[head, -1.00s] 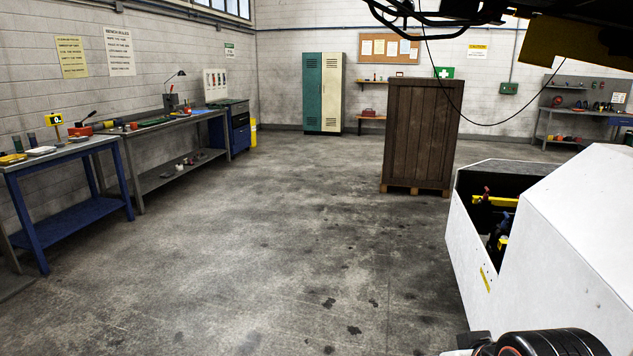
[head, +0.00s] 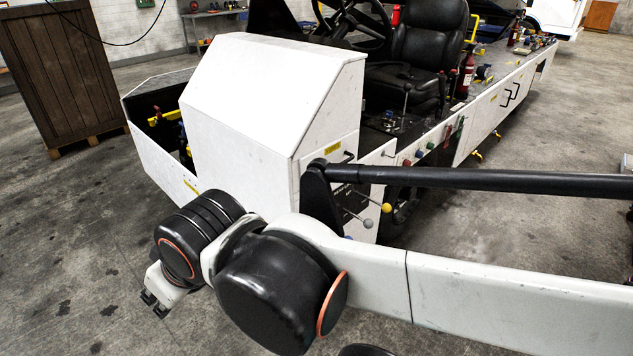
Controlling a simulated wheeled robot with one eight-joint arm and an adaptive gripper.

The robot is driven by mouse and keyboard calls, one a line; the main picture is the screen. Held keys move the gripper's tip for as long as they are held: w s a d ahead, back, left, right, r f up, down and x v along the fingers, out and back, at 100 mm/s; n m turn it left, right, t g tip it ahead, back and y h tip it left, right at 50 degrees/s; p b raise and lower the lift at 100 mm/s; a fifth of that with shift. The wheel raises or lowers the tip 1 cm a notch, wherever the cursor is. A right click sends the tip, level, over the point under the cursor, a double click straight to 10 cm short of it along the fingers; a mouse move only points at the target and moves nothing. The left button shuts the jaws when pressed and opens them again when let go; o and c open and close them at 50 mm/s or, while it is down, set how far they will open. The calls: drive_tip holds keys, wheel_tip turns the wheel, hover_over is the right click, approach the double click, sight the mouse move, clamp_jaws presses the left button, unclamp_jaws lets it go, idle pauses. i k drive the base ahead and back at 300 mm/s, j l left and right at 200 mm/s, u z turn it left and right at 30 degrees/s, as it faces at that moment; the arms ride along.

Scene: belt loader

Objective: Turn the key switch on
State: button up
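The white belt loader (head: 265,85) fills the middle of the head view, with its driver's seat, steering wheel and side controls. A row of small coloured knobs (head: 419,153) sits on its side panel near the seat. A dark control panel (head: 348,203) with levers is partly hidden behind my arm. I cannot make out the key switch among these controls. My gripper (head: 153,304) hangs at the lower left, pointing down above the floor, apart from the loader. Its two dark fingertips look spread, with nothing between them.
A lever with a yellow ball (head: 385,208) and one with a grey ball (head: 368,223) stick out toward my arm. A black bar (head: 480,182) crosses at the right. A tall brown crate (head: 65,75) stands at the back left. The floor at the left is clear.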

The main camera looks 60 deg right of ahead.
sight(386, 123)
drive_tip(key=z, duration=2.4)
